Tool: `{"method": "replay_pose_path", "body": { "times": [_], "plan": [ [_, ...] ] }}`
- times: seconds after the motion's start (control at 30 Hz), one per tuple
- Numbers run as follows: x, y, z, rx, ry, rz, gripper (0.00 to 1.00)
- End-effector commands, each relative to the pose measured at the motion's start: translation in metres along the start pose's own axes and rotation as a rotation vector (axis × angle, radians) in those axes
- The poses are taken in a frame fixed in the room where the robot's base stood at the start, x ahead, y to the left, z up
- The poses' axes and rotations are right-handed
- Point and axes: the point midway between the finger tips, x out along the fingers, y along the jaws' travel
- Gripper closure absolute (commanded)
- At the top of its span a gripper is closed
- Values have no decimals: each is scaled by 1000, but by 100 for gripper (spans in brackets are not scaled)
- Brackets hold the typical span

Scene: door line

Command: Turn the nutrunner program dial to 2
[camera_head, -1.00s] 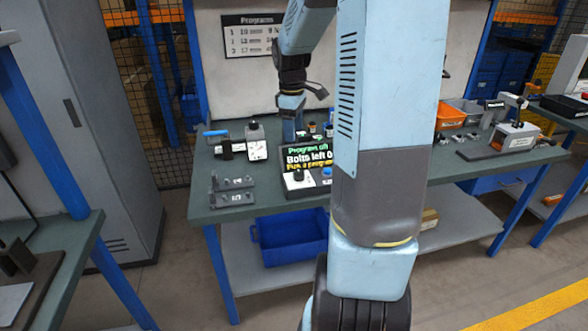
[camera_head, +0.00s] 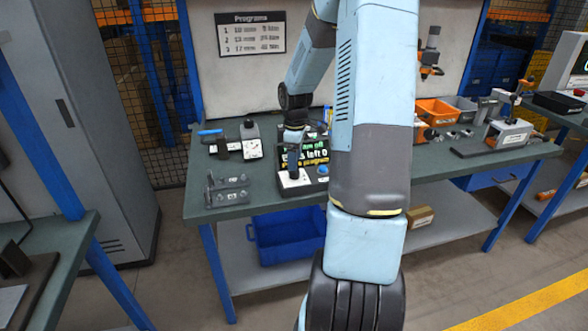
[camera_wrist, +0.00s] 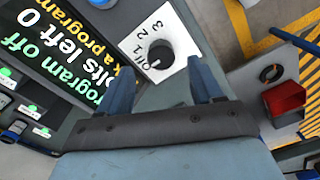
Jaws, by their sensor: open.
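The program dial (camera_wrist: 160,55) is a round black knob on a white plate (camera_wrist: 147,32) marked off, 1, 2 and 3. Its pointer is too small to read. The dark display (camera_wrist: 62,45) beside it reads "Program off" and "Bolts left 0", with a prompt to pick a program; it also shows in the head view (camera_head: 316,155). My gripper (camera_wrist: 165,84) is open, its two blue fingers apart and empty, with the dial beyond them between their tips.
A blue button (camera_head: 323,171) sits right of the dial plate. A dark bracket fixture (camera_head: 228,190) and a white gauge (camera_head: 252,150) stand to the left on the green bench. An orange bin (camera_head: 437,111) is right of my arm. A programs chart (camera_head: 250,34) hangs behind.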

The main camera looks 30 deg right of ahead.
Motion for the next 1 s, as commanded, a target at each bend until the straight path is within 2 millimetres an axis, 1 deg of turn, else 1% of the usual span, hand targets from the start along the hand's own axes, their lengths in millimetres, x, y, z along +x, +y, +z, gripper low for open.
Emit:
{"method": "replay_pose_path", "body": {
  "times": [0.03, 0.1, 0.2, 0.3, 0.47, 0.7, 0.77, 1.0],
  "plan": [
    [9, 0, 0, -2, 0, -2, 34],
    [19, -1, -1, -2, 0, -3, 34],
    [31, -1, 0, -3, -1, -2, 34],
    [39, 0, 0, -1, 0, -1, 34],
    [44, 0, 0, 0, 0, 0, 34],
    [44, 0, 0, 0, 0, 1, 34],
    [44, 0, 0, 0, 0, 1, 39],
    [44, 0, 0, 0, 0, 1, 62]
  ]
}}
